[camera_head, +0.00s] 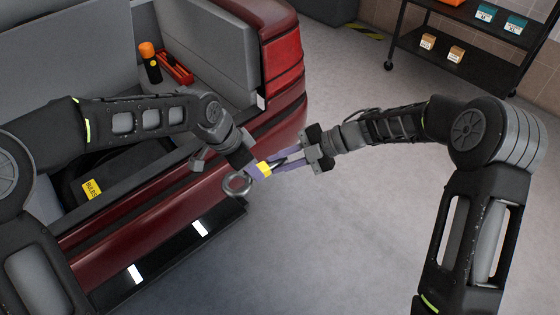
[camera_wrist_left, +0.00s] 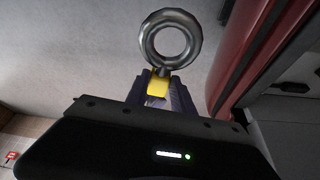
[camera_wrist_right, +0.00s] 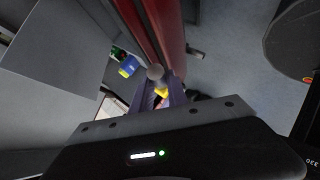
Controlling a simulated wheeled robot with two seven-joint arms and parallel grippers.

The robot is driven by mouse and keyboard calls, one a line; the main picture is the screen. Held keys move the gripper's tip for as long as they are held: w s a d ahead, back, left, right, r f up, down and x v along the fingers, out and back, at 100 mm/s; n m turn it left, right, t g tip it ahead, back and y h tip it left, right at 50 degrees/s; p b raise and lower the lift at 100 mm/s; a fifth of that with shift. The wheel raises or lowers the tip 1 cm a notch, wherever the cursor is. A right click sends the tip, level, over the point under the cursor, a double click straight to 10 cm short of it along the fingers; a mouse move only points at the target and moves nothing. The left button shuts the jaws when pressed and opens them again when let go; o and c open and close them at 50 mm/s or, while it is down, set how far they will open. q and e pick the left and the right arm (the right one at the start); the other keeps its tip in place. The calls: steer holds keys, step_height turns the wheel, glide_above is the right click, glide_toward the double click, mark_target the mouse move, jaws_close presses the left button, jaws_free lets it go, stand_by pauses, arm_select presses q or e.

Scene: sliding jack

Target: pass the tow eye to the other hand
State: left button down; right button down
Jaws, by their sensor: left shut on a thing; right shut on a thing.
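The tow eye is a grey metal ring (camera_head: 237,185) with a yellow collar (camera_head: 264,168) and a shank behind it. It is held in the air in front of the red car's rear edge. My left gripper (camera_head: 262,165) is shut on it near the yellow collar; the ring stands clear beyond the fingertips in the left wrist view (camera_wrist_left: 170,40). My right gripper (camera_head: 280,164) comes from the right and is shut on the shank side. In the right wrist view the yellow collar (camera_wrist_right: 162,90) shows between its fingers. The fingers hide most of the shank.
The red bumper (camera_head: 130,235) lies close below my left arm. A black shelf cart (camera_head: 460,66) stands at the back right. Open floor lies below.

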stand_by(0.4)
arm_select(q)
steer(key=c, duration=1)
jaws_free()
steer(key=shift+r, duration=0.15)
steer(key=v, duration=1.1)
steer(key=shift+a+r, duration=0.2)
steer(key=shift+r, duration=0.15)
